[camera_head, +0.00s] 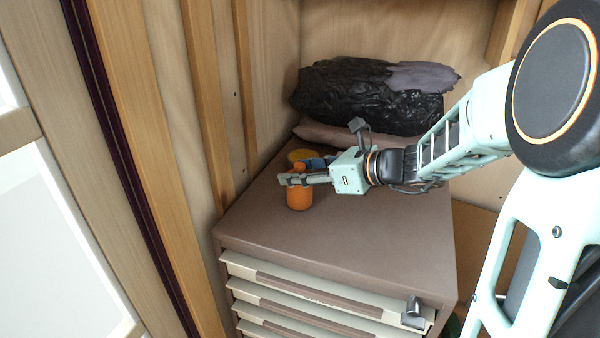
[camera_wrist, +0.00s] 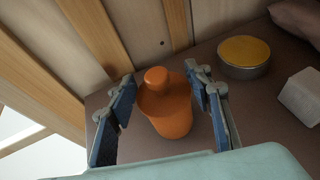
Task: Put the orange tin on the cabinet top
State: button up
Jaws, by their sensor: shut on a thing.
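The orange tin (camera_head: 299,198) is a rounded bottle shape with a narrower knob-like cap. It is upright at the left part of the brown cabinet top (camera_head: 350,225); whether its base touches the surface I cannot tell. In the wrist view the tin (camera_wrist: 170,115) is between my two blue-padded fingers. My gripper (camera_head: 293,176) reaches in from the right and is shut on the tin. The fingers hide part of the tin in the head view. My gripper (camera_wrist: 165,90) also shows in the wrist view, with the cabinet top (camera_wrist: 205,52) behind it.
A round yellow-topped tin (camera_wrist: 244,56) stands behind the orange tin on the cabinet top. A pale block (camera_wrist: 301,96) lies to its right. A black plastic bag (camera_head: 360,95) is at the back. Wooden wall posts (camera_head: 205,110) rise close on the left. The front of the top is clear.

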jog(key=shift+f, duration=0.15)
jog(key=o, duration=1.3)
jog(key=shift+r, duration=0.3)
jog(key=p+v, duration=0.3)
jog(key=v, duration=0.9)
jog(key=shift+f+p, duration=0.1)
jog(key=shift+p, duration=0.2)
